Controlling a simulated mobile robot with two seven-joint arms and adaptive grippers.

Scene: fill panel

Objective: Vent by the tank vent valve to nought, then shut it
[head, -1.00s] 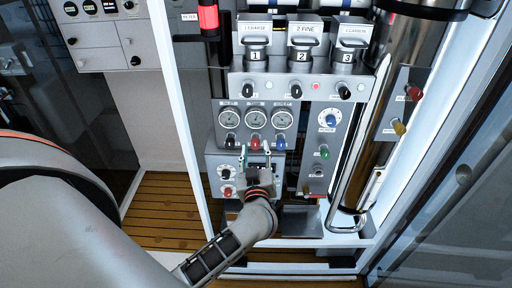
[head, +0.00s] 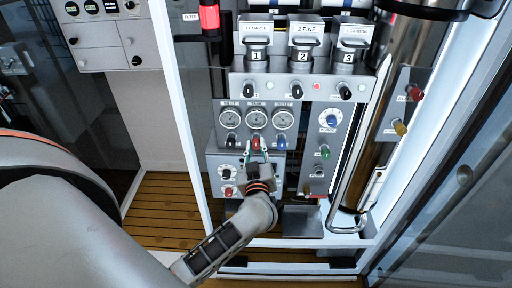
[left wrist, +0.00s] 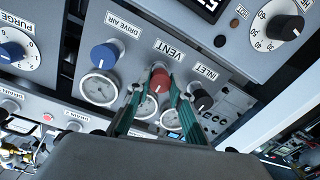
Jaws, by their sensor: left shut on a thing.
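The red vent knob (head: 255,143) is the middle one in the row under three round gauges, and its VENT label is readable in the left wrist view, where the knob (left wrist: 159,80) also shows. My left gripper (head: 256,152) is shut on this knob, with a green finger on each side of it. In the left wrist view the fingers (left wrist: 158,88) clasp the knob's sides. The middle gauge (head: 256,118) is above the knob; its needle is too small to read, and the fingers partly hide it in the left wrist view. My right gripper is not in view.
A black inlet knob (head: 231,141) and a blue drive air knob (head: 280,143) stand close on either side. A shiny vertical pipe (head: 362,150) runs at the right.

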